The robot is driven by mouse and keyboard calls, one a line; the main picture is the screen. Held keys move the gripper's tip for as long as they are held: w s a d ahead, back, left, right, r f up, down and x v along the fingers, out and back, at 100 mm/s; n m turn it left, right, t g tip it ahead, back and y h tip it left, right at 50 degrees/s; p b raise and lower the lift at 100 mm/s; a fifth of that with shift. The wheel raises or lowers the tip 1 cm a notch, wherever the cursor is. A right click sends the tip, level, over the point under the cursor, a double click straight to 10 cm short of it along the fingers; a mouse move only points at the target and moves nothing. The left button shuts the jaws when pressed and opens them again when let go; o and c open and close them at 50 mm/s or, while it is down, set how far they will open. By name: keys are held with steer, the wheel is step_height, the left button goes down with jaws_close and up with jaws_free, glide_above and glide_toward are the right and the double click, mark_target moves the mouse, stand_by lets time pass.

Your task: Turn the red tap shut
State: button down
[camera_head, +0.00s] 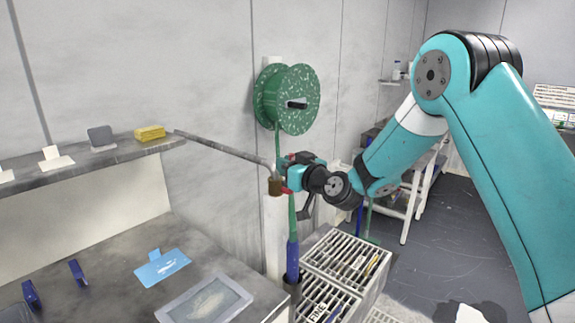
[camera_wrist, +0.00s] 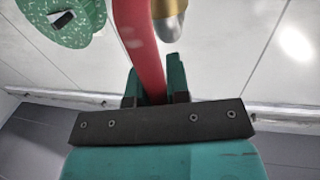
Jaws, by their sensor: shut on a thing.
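The red tap's lever (camera_wrist: 138,40) runs down between the two teal fingers of my gripper (camera_wrist: 154,82) in the wrist view. My gripper is shut on it, one finger on each side. A rounded brass and grey fitting (camera_wrist: 170,22) is just right of the lever, apart from the fingers. In the head view my gripper (camera_head: 287,172) is at the end of the wall pipe, beside a brown fitting (camera_head: 275,187). A bit of red (camera_head: 287,191) shows there, and the gripper and wrist hide much of the tap.
A green hose reel (camera_head: 288,99) hangs on the wall above my gripper. A grey pipe (camera_head: 225,146) runs from the shelf (camera_head: 90,161) to the tap. A blue-ended green hose (camera_head: 292,255) hangs below. Slatted racks (camera_head: 345,262) stand on the right, a bench (camera_head: 110,235) on the left.

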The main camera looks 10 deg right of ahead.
steer(key=shift+f+b, duration=0.1)
steer(key=shift+b, duration=0.2)
